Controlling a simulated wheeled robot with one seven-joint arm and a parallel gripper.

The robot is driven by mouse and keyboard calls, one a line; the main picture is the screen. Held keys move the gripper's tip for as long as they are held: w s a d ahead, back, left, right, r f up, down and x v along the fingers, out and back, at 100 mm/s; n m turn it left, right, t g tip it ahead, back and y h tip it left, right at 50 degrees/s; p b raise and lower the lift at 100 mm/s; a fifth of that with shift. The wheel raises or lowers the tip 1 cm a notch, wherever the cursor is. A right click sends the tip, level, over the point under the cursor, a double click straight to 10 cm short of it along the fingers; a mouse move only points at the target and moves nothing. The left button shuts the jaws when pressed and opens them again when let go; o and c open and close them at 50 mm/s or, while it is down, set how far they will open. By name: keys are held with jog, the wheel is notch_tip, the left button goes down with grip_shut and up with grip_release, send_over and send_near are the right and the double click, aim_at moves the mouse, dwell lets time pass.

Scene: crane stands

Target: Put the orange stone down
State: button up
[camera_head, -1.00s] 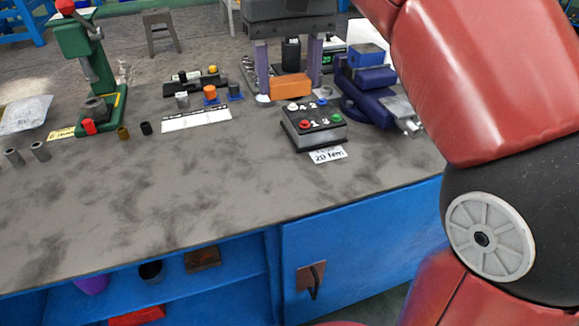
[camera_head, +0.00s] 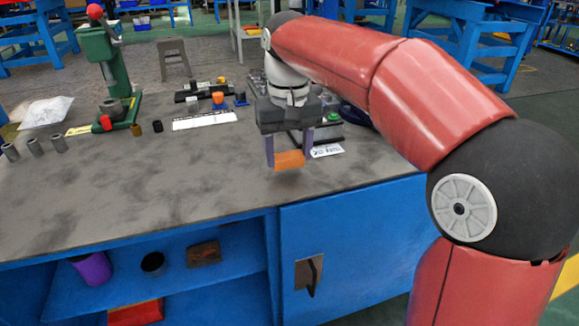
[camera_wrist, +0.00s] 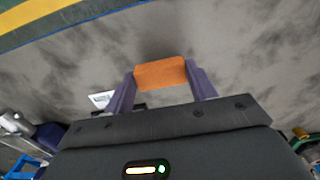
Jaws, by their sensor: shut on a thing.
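The orange stone (camera_head: 290,159) is a rectangular block held between the two purple fingers of my gripper (camera_head: 289,156). In the wrist view the stone (camera_wrist: 160,73) spans the gap between the fingertips, one finger at each end. My gripper points down over the grey bench top (camera_head: 190,205), near its front edge and above the blue cupboard door. The stone looks close above the surface, with a faint shadow by it; I cannot tell if it touches.
A white label card (camera_head: 327,150) lies just right of my gripper. The control box behind is mostly hidden. A green press (camera_head: 108,70) and several small cylinders stand at the left. The bench left of the stone is clear. Below is an open blue shelf.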

aim_at(289, 156)
jog(key=shift+f+b, duration=0.35)
jog(key=shift+f, duration=0.65)
jog(key=o, duration=0.9)
notch_tip(289, 156, up, 12)
jog(key=r+p, duration=0.1)
jog(key=p, duration=0.3)
jog(key=s+d+f+m+t, duration=0.1)
jog(key=s+d+f+t, duration=0.1)
jog(key=s+d+f, duration=0.2)
jog(key=s+d+f+m+t, duration=0.1)
jog(key=s+d+f, duration=0.4)
jog(key=s+f, duration=0.3)
jog(key=s+d+f+m+t, duration=0.1)
jog(key=s+d+f+t, duration=0.1)
jog(key=s+d+f, duration=0.2)
jog(key=shift+s+d+f+t, duration=0.1)
jog(key=shift+s+f, duration=0.3)
jog(key=shift+s, duration=0.3)
jog(key=shift+s+d+f+t, duration=0.15)
jog(key=shift+s+f, duration=0.2)
jog(key=shift+s, duration=0.3)
jog(key=shift+s+d+f+t, duration=0.1)
jog(key=shift+s+f, duration=0.3)
jog(key=shift+s, duration=0.3)
jog(key=shift+o, duration=0.3)
